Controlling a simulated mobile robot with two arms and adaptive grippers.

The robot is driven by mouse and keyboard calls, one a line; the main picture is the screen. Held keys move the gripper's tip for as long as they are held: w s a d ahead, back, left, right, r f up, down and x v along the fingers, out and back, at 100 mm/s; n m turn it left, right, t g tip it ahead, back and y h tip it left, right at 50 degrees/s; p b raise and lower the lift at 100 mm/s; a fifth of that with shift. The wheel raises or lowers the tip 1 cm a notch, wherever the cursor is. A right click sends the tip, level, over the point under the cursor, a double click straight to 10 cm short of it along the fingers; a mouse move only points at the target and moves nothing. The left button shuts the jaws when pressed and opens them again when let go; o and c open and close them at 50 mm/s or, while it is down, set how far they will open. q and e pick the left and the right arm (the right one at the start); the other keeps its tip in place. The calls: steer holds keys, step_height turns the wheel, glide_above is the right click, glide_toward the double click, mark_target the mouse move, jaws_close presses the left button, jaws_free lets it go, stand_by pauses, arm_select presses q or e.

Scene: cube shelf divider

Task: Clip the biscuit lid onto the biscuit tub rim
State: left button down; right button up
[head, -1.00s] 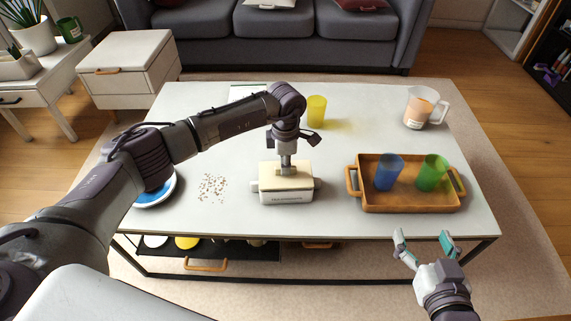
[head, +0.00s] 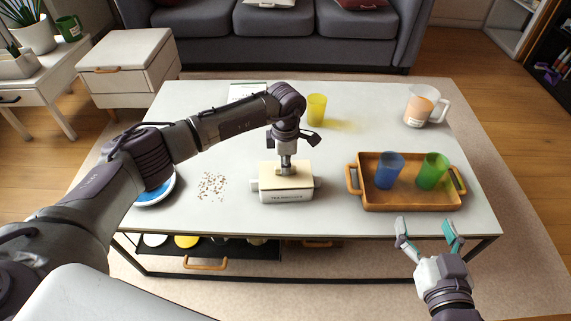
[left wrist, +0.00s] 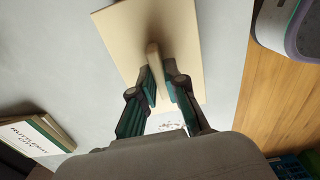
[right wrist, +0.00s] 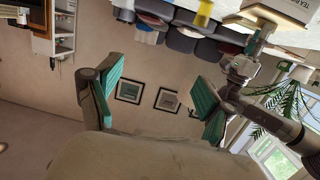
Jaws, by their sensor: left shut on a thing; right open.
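The biscuit tub (head: 287,196) is a cream box with dark lettering on its front and a white tab at each side, near the table's front edge. The biscuit lid (head: 270,171) is a pale square plate lying over the tub's top. My left gripper (head: 286,165) points straight down and is shut on the lid's upright handle. The left wrist view shows the lid (left wrist: 127,32) with its handle between the fingers. I cannot tell whether the lid is clipped to the rim. My right gripper (head: 429,229) is open and empty, in front of the table edge.
A wooden tray (head: 414,207) with a blue cup (head: 389,171) and a green cup (head: 432,172) is right of the tub. A yellow cup (head: 316,110) stands behind, a jug (head: 424,106) at back right. Crumbs (head: 212,186) and a blue-centred plate (head: 156,192) are left.

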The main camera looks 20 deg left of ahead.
arm_select(q)
steer(key=shift+f, duration=0.1)
arm_select(e)
steer(key=shift+r, duration=0.15)
arm_select(q)
steer(key=shift+f, duration=0.1)
steer(key=c, duration=1.1)
jaws_free()
arm_select(e)
steer(key=shift+w+a+r+t, duration=0.2)
steer(key=shift+r+t, duration=0.3)
steer(key=shift+r, duration=0.05)
arm_select(q)
steer(key=shift+r+p, duration=0.45)
steer(key=shift+r, duration=0.35)
steer(key=shift+r+p, duration=0.35)
steer(key=shift+r, duration=0.15)
steer(key=shift+r+p, duration=0.35)
steer(key=shift+r, duration=0.15)
steer(key=shift+r+p, duration=0.5)
steer(key=shift+r, duration=0.2)
arm_select(e)
steer(key=s+d+f+g+h, duration=0.2)
steer(key=s+d+f+g, duration=0.2)
steer(key=s+f+g, duration=0.5)
steer(key=shift+s+d+f+g+h, duration=0.2)
steer(key=shift+s+f+g+h, duration=0.15)
steer(key=shift+f, duration=1.05)
